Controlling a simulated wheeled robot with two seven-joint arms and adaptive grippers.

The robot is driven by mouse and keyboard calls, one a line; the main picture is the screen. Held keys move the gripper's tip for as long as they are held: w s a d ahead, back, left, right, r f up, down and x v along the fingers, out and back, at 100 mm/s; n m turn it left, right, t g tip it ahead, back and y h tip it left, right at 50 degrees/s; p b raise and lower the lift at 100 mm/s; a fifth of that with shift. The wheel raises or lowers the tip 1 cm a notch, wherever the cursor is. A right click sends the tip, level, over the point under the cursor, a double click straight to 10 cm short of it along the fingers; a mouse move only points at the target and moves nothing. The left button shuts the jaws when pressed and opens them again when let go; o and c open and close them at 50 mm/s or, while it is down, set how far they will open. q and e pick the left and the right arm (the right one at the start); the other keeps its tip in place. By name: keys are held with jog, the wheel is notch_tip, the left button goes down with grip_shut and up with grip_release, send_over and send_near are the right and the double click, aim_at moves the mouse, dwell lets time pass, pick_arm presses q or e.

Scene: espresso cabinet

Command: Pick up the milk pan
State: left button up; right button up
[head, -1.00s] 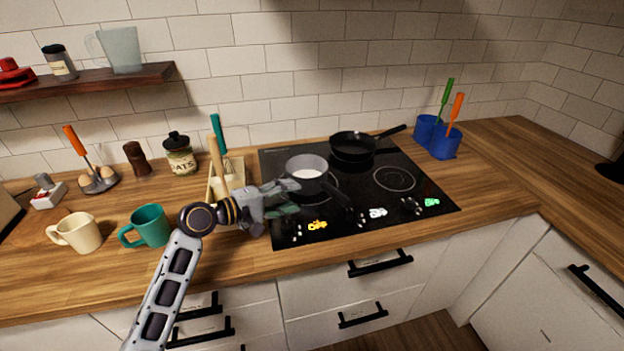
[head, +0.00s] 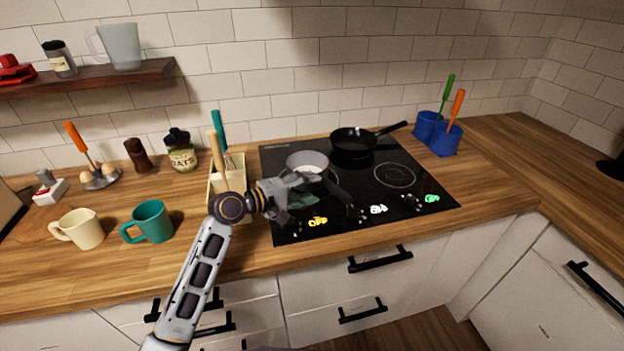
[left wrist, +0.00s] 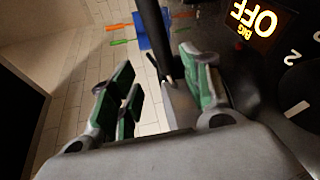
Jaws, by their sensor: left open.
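The milk pan (head: 307,159) is a small grey pan with white milk in it. It stands on the left part of the black hob, and its dark handle (head: 341,190) points toward the front right. My left gripper (head: 300,190) is open at the near side of the pan and hides part of its lower side. In the left wrist view, the black handle (left wrist: 154,35) runs between the green-padded fingers of my left gripper (left wrist: 158,82), with a gap on the left finger's side. Contact with the right finger is unclear. My right gripper is out of view.
A black frying pan (head: 355,143) stands behind on the hob (head: 400,205). A wooden utensil box (head: 228,172) is close left of my gripper. A teal mug (head: 150,222) and a cream mug (head: 80,230) stand further left. Blue utensil pots (head: 445,140) stand right of the hob.

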aim_at(324, 185)
pick_arm(q)
jog(key=shift+x, duration=1.1)
jog(key=shift+w+d, duration=0.1)
jog(key=shift+d, duration=0.05)
jog(key=shift+w+d+f, duration=0.35)
jog(key=shift+w+d, duration=0.2)
jog(key=shift+w, duration=0.05)
jog(key=shift+w+d+f, duration=0.35)
jog(key=shift+w+d, duration=0.15)
jog(key=shift+w, duration=0.1)
jog(key=shift+x, duration=0.8)
jog(key=shift+c, duration=0.2)
grip_shut()
